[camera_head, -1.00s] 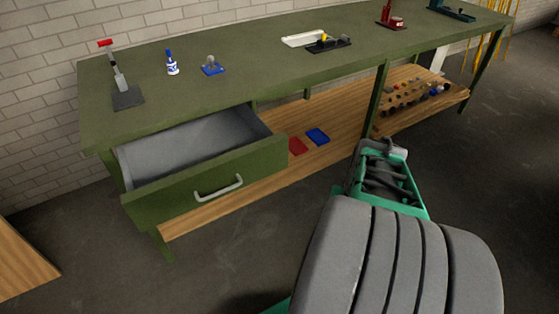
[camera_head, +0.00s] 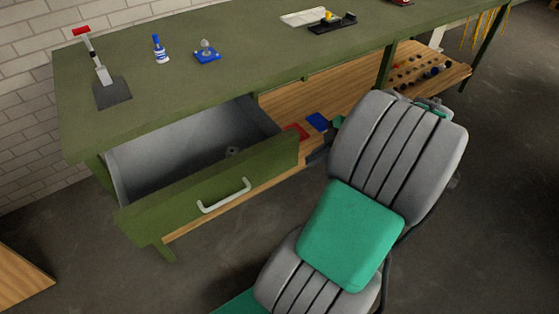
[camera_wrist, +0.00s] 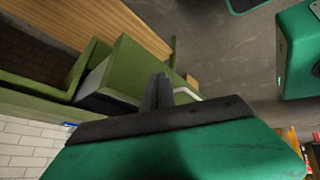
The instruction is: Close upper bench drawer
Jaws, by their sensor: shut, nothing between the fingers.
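The upper bench drawer (camera_head: 275,160) stands pulled out at the left end of the green workbench (camera_head: 190,90). Its grey inside shows, and its green front bears a pale bar handle (camera_head: 224,196). In the wrist view the drawer (camera_wrist: 137,62) is just beyond my gripper (camera_wrist: 160,80), with part of the handle (camera_wrist: 187,93) behind the fingertips. The dark fingers are together and hold nothing. I cannot tell from this view whether they touch the drawer. In the head view my arm hides most of my gripper, to the right of the drawer front.
A wooden lower shelf (camera_head: 330,97) runs under the bench, with a red (camera_head: 298,131) and a blue item (camera_head: 317,121) on it. A bench leg (camera_head: 387,75) stands beyond my arm. Small tools lie on the benchtop. The floor before the drawer is clear.

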